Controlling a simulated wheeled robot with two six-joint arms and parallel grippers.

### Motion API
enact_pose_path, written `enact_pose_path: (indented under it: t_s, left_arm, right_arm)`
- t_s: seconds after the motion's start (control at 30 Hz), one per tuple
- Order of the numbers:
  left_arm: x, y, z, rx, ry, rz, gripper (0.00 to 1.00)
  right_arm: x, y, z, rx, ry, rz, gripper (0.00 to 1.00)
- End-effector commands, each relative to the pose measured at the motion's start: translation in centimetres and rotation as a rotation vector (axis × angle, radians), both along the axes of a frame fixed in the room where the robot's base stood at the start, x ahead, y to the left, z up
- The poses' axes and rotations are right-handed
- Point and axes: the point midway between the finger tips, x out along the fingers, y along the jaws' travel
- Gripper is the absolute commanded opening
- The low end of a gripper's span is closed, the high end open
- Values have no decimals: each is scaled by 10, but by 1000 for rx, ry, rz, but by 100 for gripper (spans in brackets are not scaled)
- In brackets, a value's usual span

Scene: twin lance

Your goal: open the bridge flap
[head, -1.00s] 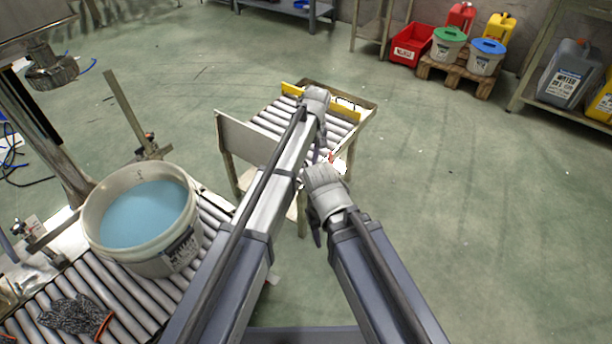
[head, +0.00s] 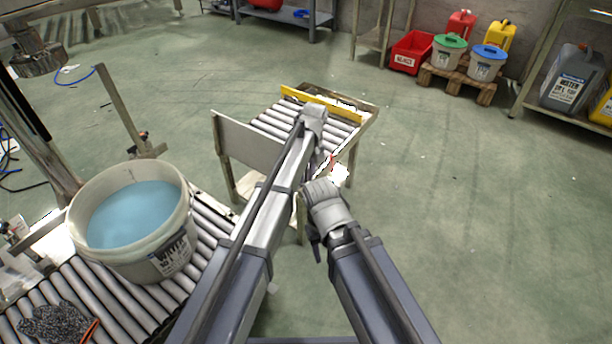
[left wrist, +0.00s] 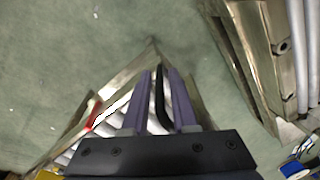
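A grey flat panel (head: 246,145), which looks like the bridge flap, stands steeply at the near left side of a small roller table (head: 345,122). My left gripper (left wrist: 160,72) is over this table. In the left wrist view its two purple fingers are apart, with a dark bar between them that I cannot identify; nothing is clearly gripped. In the head view its fingers are hidden below the wrist. My right gripper (head: 315,243) points down near the table's front; I cannot see its finger gap. A small red part (head: 331,162) sits at the table's right edge.
A yellow rail (head: 322,103) bounds the table's far side. The floor on the right is clear. Shelves and containers stand at the back.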

Motion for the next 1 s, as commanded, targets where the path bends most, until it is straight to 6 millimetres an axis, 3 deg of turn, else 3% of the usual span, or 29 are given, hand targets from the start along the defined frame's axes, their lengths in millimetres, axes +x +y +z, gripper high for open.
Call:
enact_pose_path:
  t_s: [0.03,0.2,1.0]
  left_arm:
    - [0,0,0,0,0,0,20]
    - [0,0,0,-1,0,0,1]
    - [1,-3,0,-4,-2,-4,0]
  right_arm:
    - [0,0,0,0,0,0,50]
    - [0,0,0,0,0,0,50]
    - [0,0,0,0,0,0,50]
